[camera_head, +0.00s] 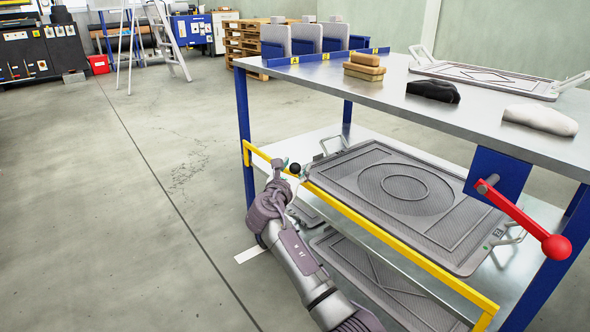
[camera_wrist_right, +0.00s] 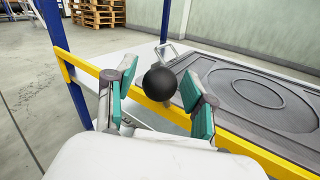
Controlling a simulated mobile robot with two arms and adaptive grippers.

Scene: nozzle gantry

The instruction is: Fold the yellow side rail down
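The yellow side rail (camera_head: 385,234) is raised along the near side of the rack's middle shelf, and it also shows in the right wrist view (camera_wrist_right: 83,67). A black ball knob (camera_head: 295,168) sits by the rail near its far end. In the right wrist view the knob (camera_wrist_right: 160,83) shows between my right gripper's spread teal pads. My right gripper (camera_head: 290,171) is open at the knob; whether a pad touches it I cannot tell. My left gripper is not in view.
A grey embossed plate (camera_head: 345,185) lies on the middle shelf (camera_head: 275,148), with another plate (camera_head: 380,285) below. A red-knobbed lever (camera_head: 525,220) sticks out at the right. The top shelf (camera_head: 400,88) carries sponges and a dark cloth. The floor to the left is clear.

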